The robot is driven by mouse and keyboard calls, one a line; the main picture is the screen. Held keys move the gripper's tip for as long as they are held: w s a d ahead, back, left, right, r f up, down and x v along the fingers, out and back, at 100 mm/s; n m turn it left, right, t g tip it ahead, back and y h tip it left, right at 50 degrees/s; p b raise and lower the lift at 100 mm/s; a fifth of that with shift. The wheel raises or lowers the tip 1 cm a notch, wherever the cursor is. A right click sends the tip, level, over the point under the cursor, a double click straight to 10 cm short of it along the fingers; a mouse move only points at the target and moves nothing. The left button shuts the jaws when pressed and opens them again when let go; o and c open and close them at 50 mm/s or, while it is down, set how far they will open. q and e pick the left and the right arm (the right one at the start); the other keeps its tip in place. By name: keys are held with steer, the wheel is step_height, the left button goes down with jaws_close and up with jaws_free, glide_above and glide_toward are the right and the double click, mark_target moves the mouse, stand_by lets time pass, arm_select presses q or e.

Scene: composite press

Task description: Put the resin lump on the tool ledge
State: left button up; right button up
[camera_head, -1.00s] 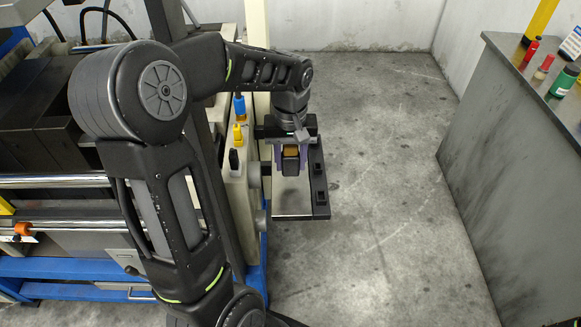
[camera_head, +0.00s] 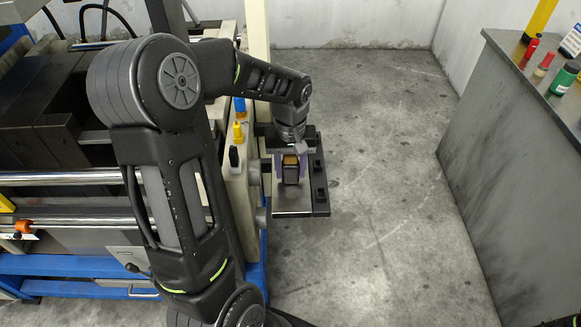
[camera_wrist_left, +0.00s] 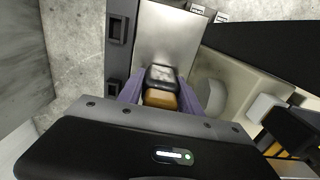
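The resin lump (camera_head: 290,161) is a block with an amber part and a dark part. It sits over the tool ledge (camera_head: 292,203), a grey metal plate with a black right edge, beside the press. In the left wrist view the lump (camera_wrist_left: 161,98) is between the purple fingers, with the bare plate (camera_wrist_left: 168,35) beyond it. My left gripper (camera_head: 291,172) is low over the ledge, its fingers on either side of the lump. Narrow gaps show beside the lump, so the fingers look open. The lump's underside is hidden. My right gripper is out of view.
The press (camera_head: 70,130) stands at left, behind my left arm. A grey counter (camera_head: 520,150) with bottles stands at right. The floor between is clear.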

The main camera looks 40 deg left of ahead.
arm_select(q)
steer(key=o, duration=0.4)
steer(key=shift+r, duration=0.1)
step_height(320, 180, up, 12)
steer(key=shift+r+b, duration=0.1)
steer(key=shift+b, duration=0.2)
stand_by(0.7)
